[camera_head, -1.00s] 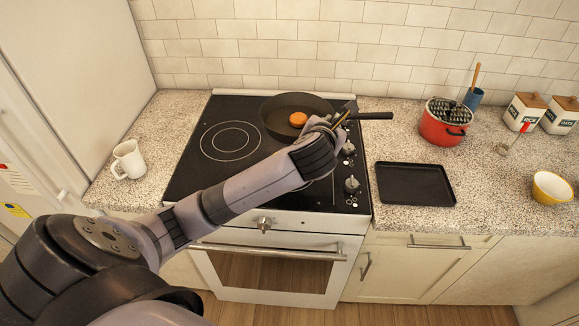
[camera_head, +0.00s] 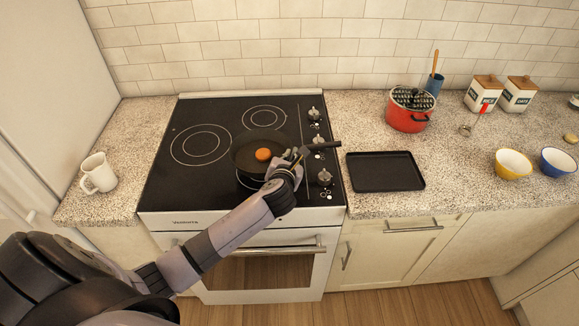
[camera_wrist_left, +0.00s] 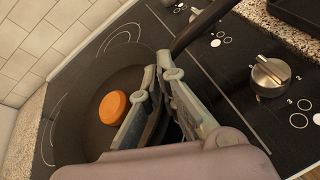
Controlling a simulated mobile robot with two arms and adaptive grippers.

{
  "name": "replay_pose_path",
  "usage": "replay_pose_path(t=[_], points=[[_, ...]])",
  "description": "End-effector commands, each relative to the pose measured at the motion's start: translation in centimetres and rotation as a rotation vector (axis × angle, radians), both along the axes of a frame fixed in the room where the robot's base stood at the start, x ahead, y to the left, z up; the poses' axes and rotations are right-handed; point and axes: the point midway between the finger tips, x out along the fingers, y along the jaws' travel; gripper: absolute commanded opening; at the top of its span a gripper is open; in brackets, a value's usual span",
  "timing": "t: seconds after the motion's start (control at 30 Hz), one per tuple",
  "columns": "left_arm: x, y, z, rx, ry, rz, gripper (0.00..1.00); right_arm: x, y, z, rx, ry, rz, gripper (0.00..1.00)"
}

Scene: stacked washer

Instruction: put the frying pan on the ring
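The dark frying pan (camera_head: 240,157) is at the front right of the black stove top, over a ring (camera_head: 243,182) whose front edge shows below it. An orange round item (camera_head: 263,154) lies in the pan; it also shows in the left wrist view (camera_wrist_left: 113,107). My left gripper (camera_head: 297,158) is at the pan's right rim by the handle (camera_head: 322,146). In the left wrist view its fingers (camera_wrist_left: 162,75) close around the rim near the handle base. I cannot tell whether the pan touches the stove. My right gripper is out of view.
Other rings are bare at the left (camera_head: 200,145) and back (camera_head: 264,117). Knobs (camera_head: 324,177) line the stove's right side, under and beside the handle. A black tray (camera_head: 385,171), red pot (camera_head: 408,112) and bowls (camera_head: 513,164) stand right; a white mug (camera_head: 98,173) stands left.

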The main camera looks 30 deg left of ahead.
Motion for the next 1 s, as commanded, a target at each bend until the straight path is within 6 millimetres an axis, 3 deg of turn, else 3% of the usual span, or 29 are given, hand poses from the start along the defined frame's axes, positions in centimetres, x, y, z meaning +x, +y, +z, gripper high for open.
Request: replay_pose_path(t=[0.33,0.73,1.0], points=[[0.0,0.0,-4.0,0.002,-0.001,0.000,0.00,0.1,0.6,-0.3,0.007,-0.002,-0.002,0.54],[0.1,0.0,-4.5,0.003,-0.003,-0.001,0.00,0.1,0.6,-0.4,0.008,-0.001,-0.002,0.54],[0.0,0.0,-4.6,0.000,0.000,0.000,0.20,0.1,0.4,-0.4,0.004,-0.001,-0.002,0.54]])
